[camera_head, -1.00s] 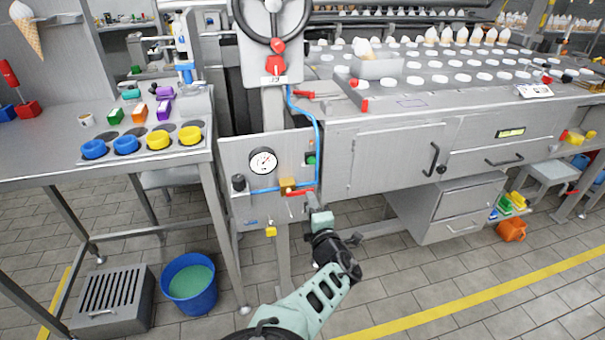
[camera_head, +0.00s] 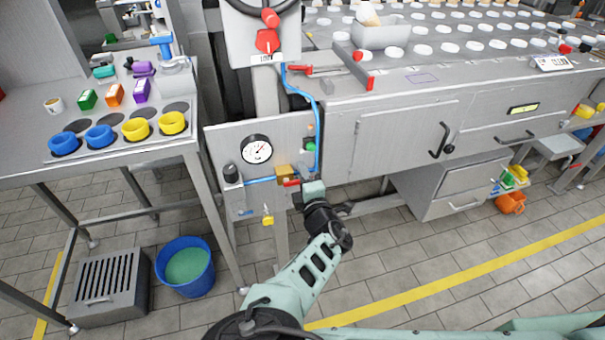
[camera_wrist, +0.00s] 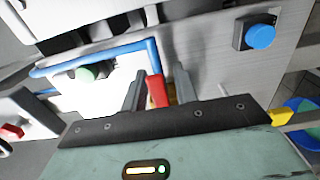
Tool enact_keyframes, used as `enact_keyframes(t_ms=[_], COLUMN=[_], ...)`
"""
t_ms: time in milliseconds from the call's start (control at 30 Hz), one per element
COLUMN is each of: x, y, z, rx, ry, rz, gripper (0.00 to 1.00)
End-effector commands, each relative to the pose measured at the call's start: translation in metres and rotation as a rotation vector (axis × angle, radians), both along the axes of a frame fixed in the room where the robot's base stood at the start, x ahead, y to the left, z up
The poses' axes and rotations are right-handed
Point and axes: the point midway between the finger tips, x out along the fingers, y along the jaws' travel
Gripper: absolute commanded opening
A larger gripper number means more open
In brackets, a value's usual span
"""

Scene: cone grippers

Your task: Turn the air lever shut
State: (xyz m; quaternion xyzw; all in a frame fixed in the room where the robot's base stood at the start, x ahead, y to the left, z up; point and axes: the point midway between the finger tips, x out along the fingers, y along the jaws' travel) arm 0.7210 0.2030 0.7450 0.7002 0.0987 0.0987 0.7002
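The air lever is a short red handle (camera_head: 291,183) at the brass valve (camera_head: 284,172) on the grey panel, below the round gauge (camera_head: 257,149). My gripper (camera_head: 301,187) is right at the lever and hides part of it in the head view. In the wrist view, the red lever (camera_wrist: 157,91) stands between my two grey fingers (camera_wrist: 160,78), with a finger on each side. The fingers are apart, and small gaps seem to show beside the lever. The brass valve behind is mostly hidden there.
A blue air hose (camera_head: 318,110) runs down the panel to the valve. A dark knob (camera_head: 231,173) with a blue cap in the wrist view (camera_wrist: 260,36) and a yellow tag (camera_head: 267,220) are close by. A blue bucket (camera_head: 186,266) stands on the floor at left.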

Motion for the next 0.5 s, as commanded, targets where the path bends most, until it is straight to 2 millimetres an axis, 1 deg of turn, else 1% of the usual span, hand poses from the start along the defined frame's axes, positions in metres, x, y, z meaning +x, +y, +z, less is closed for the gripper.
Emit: enact_keyframes(t_ms=[33,67,100,333,500], x=[0.0001,0.0001,0.0001,0.0002,0.0002], y=[0.0,0.0,0.0,0.0,0.0002], z=[0.0,0.0,0.0,-0.0005,-0.003], rx=[0.0,0.0,0.0,0.006,0.046], ry=[0.0,0.0,0.0,0.002,0.014], rz=[0.0,0.0,0.0,0.0,-0.001], gripper=[0.14,0.06,0.0,0.0,0.0])
